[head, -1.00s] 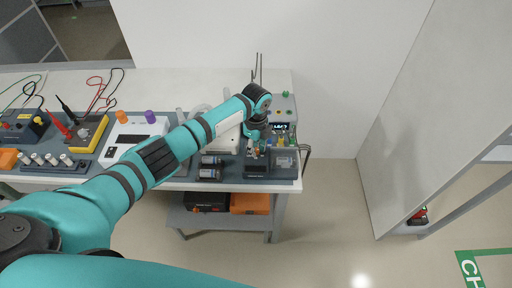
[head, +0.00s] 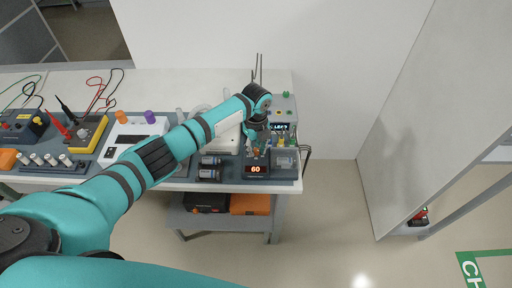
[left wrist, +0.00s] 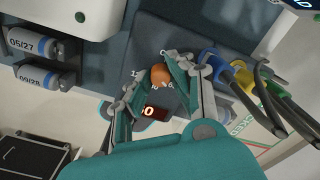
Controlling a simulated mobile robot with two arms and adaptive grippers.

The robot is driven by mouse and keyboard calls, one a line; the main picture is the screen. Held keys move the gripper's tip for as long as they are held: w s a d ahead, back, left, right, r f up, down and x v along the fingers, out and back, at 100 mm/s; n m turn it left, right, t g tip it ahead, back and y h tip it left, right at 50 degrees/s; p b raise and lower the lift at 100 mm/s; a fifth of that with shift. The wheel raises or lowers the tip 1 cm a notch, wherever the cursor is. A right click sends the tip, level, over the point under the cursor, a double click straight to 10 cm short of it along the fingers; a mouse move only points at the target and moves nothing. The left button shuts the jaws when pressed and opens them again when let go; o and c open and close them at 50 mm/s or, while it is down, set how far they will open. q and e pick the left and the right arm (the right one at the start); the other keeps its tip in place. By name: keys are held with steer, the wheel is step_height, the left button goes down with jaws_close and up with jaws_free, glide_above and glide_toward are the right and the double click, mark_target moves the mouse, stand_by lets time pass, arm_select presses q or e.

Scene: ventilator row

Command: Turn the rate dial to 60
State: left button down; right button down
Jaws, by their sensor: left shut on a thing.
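The rate dial is an orange knob (left wrist: 160,75) on a dark panel, with small white scale marks around it in the left wrist view. My left gripper (left wrist: 164,68) has its fingers on both sides of the knob and is shut on it. In the head view the gripper (head: 257,146) is over the panel and hides most of the knob. A lit display (head: 256,169) in front of the dial reads 60 in orange digits; it is partly covered in the left wrist view (left wrist: 153,113). My right gripper is not in view.
Yellow and blue connectors with grey cables (left wrist: 245,82) stand close to the right finger. Dated cylinders (left wrist: 38,75) lie in a holder to the left. A clear-topped box (head: 285,159) sits right of the dial panel, near the bench's right end.

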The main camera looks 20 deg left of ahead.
mark_target(256, 150)
arm_select(q)
steer(key=shift+w+r, duration=0.1)
steer(key=shift+r, duration=0.05)
steer(key=c, duration=1.2)
jaws_free()
steer(key=shift+o, duration=0.2)
step_height(256, 150, up, 12)
